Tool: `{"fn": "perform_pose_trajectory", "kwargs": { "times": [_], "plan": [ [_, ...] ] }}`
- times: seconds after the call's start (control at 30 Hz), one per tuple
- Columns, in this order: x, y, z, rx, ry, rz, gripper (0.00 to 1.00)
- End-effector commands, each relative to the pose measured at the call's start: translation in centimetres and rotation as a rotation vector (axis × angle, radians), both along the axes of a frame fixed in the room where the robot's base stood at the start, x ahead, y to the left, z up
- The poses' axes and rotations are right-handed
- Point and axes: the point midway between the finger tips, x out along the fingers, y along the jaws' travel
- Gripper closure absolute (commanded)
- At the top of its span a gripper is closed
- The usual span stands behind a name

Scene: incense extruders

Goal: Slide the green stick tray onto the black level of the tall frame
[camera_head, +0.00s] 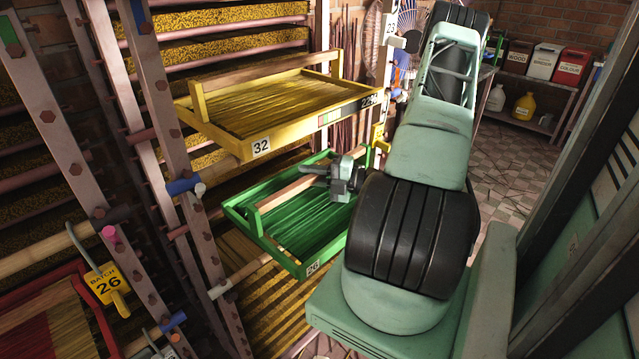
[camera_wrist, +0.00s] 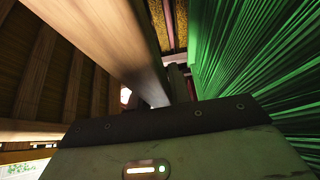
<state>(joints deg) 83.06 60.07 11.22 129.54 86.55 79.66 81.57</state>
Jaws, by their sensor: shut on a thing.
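The green stick tray (camera_head: 338,247) is filled with green sticks and has a wooden handle bar (camera_head: 292,192). My gripper (camera_head: 322,177) is shut on that bar. The tray sits tilted in the picture beside the tall frame's bolted posts (camera_head: 172,135), below a yellow tray; whether it rests on rails is hard to tell. In the wrist view the bar (camera_wrist: 100,35) runs along the left, and the tray's green sticks (camera_wrist: 260,60) fill the right. My fingertips are mostly hidden there. I cannot pick out a black level marker on the frame.
A yellow tray (camera_head: 225,142) marked 32 juts out just above the green tray. A blue clip (camera_head: 184,185) and a yellow BATCH 26 tag (camera_head: 108,283) hang on the posts. A red tray (camera_head: 50,305) is at lower left. Tiled floor (camera_head: 515,175) is open to the right.

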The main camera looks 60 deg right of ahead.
Motion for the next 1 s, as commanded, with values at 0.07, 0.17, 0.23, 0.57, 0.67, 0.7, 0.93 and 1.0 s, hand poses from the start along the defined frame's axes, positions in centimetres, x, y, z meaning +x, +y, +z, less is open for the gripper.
{"fn": "perform_pose_trajectory", "kwargs": {
  "times": [0.07, 0.17, 0.23, 0.57, 0.67, 0.7, 0.93, 1.0],
  "plan": [
    [0.9, -0.1, -0.1, -0.001, -0.003, 0.002, 1.00],
    [2.0, -0.4, -0.1, -0.002, -0.002, 0.002, 1.00],
    [2.7, -0.6, -0.1, -0.003, -0.002, 0.002, 1.00],
    [6.3, -1.4, -0.1, -0.002, -0.003, 0.002, 1.00],
    [7.4, -1.7, -0.1, -0.002, -0.004, 0.001, 1.00],
    [7.8, -1.8, -0.1, -0.003, -0.003, 0.002, 1.00],
    [9.7, -2.3, -0.6, 0.003, -0.001, 0.000, 1.00],
    [9.7, -2.3, -1.2, 0.002, -0.002, 0.000, 1.00]
  ]
}}
